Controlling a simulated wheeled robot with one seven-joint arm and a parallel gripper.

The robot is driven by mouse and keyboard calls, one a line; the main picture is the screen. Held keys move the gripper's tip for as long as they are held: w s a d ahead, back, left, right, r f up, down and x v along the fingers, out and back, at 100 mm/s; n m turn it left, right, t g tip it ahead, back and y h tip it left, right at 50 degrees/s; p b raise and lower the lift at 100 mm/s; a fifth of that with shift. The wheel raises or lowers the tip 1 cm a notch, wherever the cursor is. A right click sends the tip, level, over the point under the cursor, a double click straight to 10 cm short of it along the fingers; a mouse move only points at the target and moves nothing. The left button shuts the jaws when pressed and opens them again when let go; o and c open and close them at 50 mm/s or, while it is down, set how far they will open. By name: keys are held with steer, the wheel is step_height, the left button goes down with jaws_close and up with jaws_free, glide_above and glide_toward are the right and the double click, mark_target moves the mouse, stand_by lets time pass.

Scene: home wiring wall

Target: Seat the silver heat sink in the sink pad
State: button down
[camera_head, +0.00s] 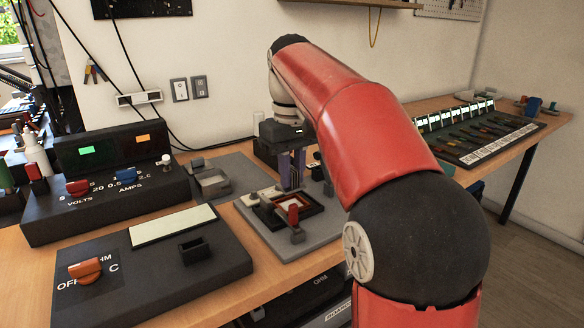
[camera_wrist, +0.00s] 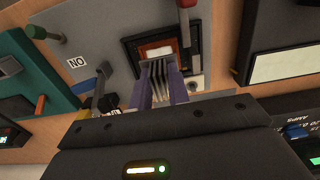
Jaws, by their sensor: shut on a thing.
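The silver heat sink (camera_wrist: 158,74) shows as a row of thin upright fins in the wrist view. My gripper (camera_wrist: 160,86) is shut on it, with one purple finger on each side. In the head view my gripper (camera_head: 291,170) points down above the back part of the grey board, and the heat sink is hard to make out between the fingers. The sink pad appears to be the dark square frame (camera_wrist: 133,49) with a pale, orange-edged middle, just beyond the heat sink; it also shows in the head view (camera_head: 314,209). I cannot tell whether the heat sink touches it.
A red-handled lever (camera_head: 293,214) stands at the frame's front edge. The grey board (camera_wrist: 110,22) carries a "NO" label (camera_wrist: 77,63) and posts. A meter with a blank screen (camera_head: 172,226) lies left of it, and a volts-amps unit (camera_head: 104,190) stands behind that.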

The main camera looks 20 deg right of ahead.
mark_target(293, 185)
steer(key=shift+f+b, duration=0.55)
steer(key=shift+f, duration=0.65)
steer(key=shift+r+p, duration=0.1)
steer(key=shift+p, duration=0.75)
stand_by(0.6)
steer(key=shift+f+b, duration=0.5)
steer(key=shift+f, duration=0.35)
steer(key=shift+r, duration=0.15)
steer(key=shift+r+p, duration=0.3)
steer(key=shift+p, duration=0.35)
steer(key=shift+p, duration=0.45)
stand_by(0.9)
